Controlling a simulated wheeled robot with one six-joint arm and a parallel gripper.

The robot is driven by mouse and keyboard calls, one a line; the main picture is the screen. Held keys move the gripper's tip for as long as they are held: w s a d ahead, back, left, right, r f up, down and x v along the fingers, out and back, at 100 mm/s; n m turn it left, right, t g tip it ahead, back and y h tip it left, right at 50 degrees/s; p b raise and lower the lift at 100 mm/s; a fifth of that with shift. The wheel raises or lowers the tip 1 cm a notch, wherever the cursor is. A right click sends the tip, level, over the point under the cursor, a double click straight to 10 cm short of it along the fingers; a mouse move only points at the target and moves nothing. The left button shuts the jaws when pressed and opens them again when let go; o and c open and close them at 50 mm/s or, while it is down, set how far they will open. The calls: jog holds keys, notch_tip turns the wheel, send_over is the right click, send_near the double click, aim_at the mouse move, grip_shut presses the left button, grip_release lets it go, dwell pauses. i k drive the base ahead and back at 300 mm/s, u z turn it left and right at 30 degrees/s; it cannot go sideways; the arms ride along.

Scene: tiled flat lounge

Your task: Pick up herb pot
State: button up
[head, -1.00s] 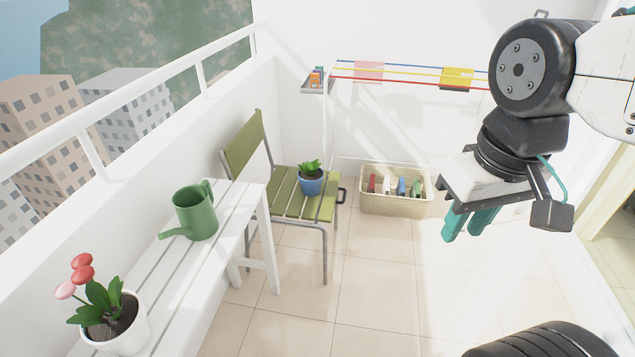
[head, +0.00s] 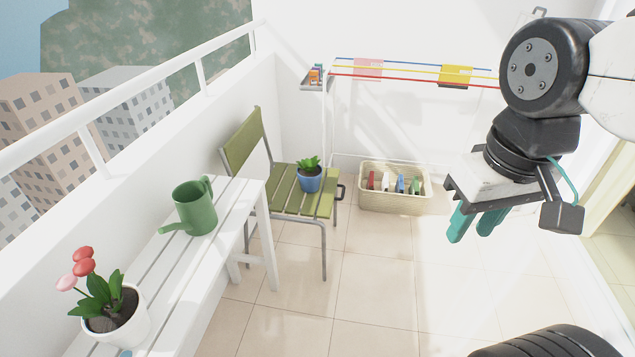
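The herb pot (head: 311,184) is a small blue pot with a short green plant, upright on the green slatted seat of a chair (head: 281,200) near the middle of the head view. My gripper (head: 474,229), with two teal fingers pointing down, hangs over the floor to the right of the chair, well apart from the pot. A gap shows between its fingertips, and nothing is held there.
A white slatted bench (head: 239,191) at left bears a green watering can (head: 195,208) and a white pot with red and pink flowers (head: 133,331). A wicker basket (head: 395,202) stands by the back wall, below a drying rack (head: 410,68). The tiled floor in the middle is clear.

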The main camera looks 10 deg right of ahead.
aim_at(310, 173)
jog(key=u, duration=0.05)
jog(key=k, duration=0.4)
jog(key=z, duration=1)
jog(key=i, duration=2.3)
jog(key=u, duration=1.15)
jog(key=i, duration=0.85)
jog(key=u, duration=0.85)
